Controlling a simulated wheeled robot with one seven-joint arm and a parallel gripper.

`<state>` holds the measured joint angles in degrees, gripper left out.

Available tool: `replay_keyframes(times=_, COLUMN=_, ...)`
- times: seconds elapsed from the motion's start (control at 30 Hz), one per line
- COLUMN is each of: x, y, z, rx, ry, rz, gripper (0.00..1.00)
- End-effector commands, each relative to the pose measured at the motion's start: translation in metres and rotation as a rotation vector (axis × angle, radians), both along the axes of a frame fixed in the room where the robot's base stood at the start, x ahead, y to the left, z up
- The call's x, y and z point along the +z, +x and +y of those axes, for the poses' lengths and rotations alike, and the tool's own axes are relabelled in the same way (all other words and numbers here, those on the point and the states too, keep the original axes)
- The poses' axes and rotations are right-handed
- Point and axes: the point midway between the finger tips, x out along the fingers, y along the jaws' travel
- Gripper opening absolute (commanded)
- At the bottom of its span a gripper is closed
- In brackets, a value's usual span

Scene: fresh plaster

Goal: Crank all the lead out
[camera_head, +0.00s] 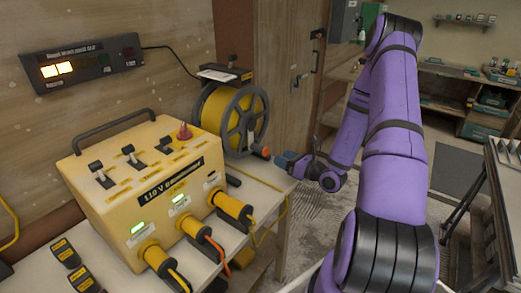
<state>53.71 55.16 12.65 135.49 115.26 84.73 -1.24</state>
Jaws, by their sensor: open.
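A cable reel (247,95) with a grey rim stands at the back of the workbench, with yellow lead (214,110) still wound on its drum. Its crank handle (262,151) has an orange grip at the lower right of the reel. My gripper (281,158) is open just to the right of the handle; I see no contact between them. Its fingers are small and partly merge in view, so the exact gap is unclear. A yellow cable (260,185) runs along the bench top right of the yellow transformer box.
The yellow 110 V transformer box (100,205) fills the bench's left, with switches, a red knob and several plugged leads in front. A wall panel (82,64) shows two lit segments. A wooden door (283,70) stands behind the reel. Floor lies open beyond the bench's right edge.

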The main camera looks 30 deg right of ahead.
Motion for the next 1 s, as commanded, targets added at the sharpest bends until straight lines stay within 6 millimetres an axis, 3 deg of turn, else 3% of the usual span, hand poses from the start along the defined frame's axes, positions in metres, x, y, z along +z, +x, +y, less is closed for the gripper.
replay_keyframes(times=0.17, x=0.0, y=0.016, z=0.007, rx=0.002, ry=-0.001, rz=-0.001, gripper=0.55)
replay_keyframes(times=0.6, x=0.0, y=0.084, z=0.032, rx=0.004, ry=-0.001, rz=-0.001, gripper=0.55)
replay_keyframes(times=1.0, x=0.0, y=0.1, z=0.037, rx=0.002, ry=-0.001, rz=0.0, gripper=0.55)
